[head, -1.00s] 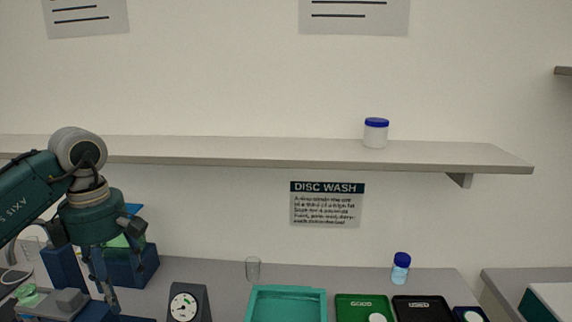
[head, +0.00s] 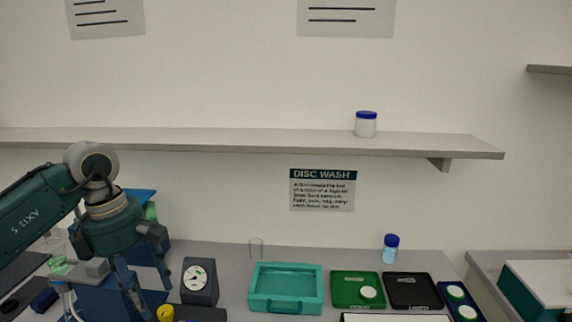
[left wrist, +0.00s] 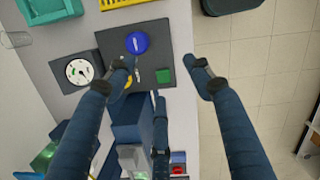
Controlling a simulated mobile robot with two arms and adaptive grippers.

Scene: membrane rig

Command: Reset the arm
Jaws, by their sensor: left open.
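My left arm comes in from the left in the head view, with its gripper (head: 147,291) pointing down over the left part of the bench. In the left wrist view the two fingers of this gripper (left wrist: 160,64) are spread wide, with nothing held between them. Below them are a dark panel with a blue round knob (left wrist: 137,43) and a green square (left wrist: 163,76), and a blue device. A gauge box (head: 199,280) stands just right of the gripper in the head view; its dial also shows in the left wrist view (left wrist: 79,71). My right gripper is not in view.
A teal tray (head: 286,305), a green tray (head: 345,292) and a black tray (head: 405,283) sit on the bench. A wall shelf (head: 250,142) bears a blue-lidded jar (head: 366,125).

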